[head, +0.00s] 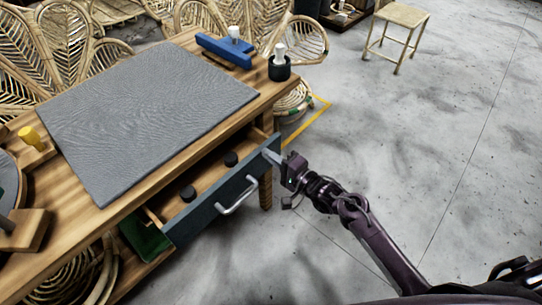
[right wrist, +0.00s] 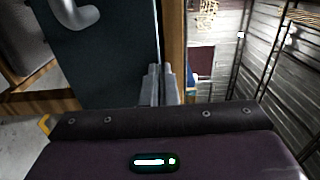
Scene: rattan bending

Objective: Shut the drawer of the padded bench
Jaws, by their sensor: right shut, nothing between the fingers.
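The padded bench has a wooden top with a grey pad (head: 150,110) on it. Its drawer (head: 222,192) stands open, pulled out toward me, with a dark blue-grey front and a silver handle (head: 238,195). Two small dark round things lie inside the drawer. My right gripper (head: 273,157) is shut and empty at the right end of the drawer front; whether it touches cannot be told. In the right wrist view the shut fingers (right wrist: 158,85) point at the edge of the drawer front (right wrist: 105,60), with the handle (right wrist: 75,12) at upper left. My left gripper is out of view.
A blue tool (head: 226,50) and a black cup (head: 279,68) with a white item stand at the bench's far end. A yellow-handled item (head: 30,138) is at the left. Rattan chairs stand behind; a stool (head: 397,30) is at upper right.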

